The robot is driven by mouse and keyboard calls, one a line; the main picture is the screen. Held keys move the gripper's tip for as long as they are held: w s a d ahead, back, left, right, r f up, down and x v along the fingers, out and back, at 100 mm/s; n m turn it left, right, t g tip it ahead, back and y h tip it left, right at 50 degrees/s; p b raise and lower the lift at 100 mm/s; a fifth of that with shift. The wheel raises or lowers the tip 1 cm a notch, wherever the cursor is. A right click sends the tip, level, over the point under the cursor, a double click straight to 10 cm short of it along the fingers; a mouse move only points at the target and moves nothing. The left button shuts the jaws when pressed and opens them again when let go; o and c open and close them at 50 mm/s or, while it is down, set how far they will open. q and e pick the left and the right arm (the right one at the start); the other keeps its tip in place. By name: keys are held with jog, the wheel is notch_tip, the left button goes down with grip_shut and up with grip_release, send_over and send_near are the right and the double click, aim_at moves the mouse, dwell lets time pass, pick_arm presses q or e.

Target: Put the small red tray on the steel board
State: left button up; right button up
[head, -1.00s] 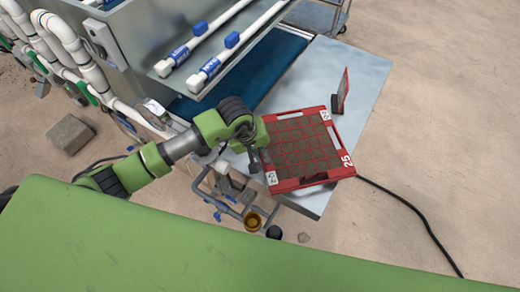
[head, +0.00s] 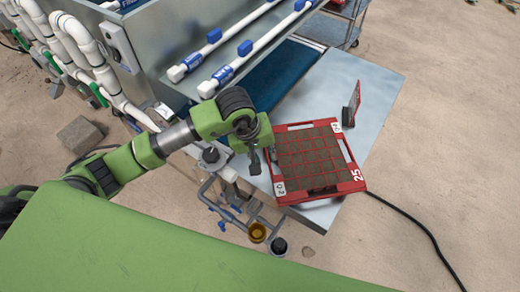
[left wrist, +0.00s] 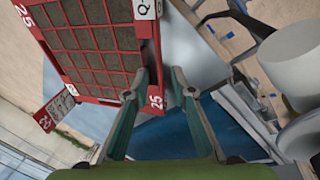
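The red tray (head: 322,199), filled with brown soil cells and marked 25, lies on the steel board (head: 380,85), close to the board's near end. Its rim and a 25 corner show in the left wrist view (left wrist: 147,60). My left gripper (head: 262,165) is at the tray's left side in the head view. In the left wrist view its fingers (left wrist: 158,92) stand well apart, with the tray's rim near the gap between them. I cannot tell whether a finger touches the rim. My right gripper is not in view.
A thin red upright piece (head: 355,100) stands on the board behind the tray. A steel machine with white pipes (head: 203,58) and a blue belt (head: 285,75) stands beyond. A pipe frame with a brown cup (head: 257,232) is below the board's left edge. A black cable runs right.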

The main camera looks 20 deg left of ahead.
pick_arm(q)
jog(key=shift+b+v, duration=0.45)
jog(key=shift+v, duration=2.45)
jog(key=shift+f, duration=0.1)
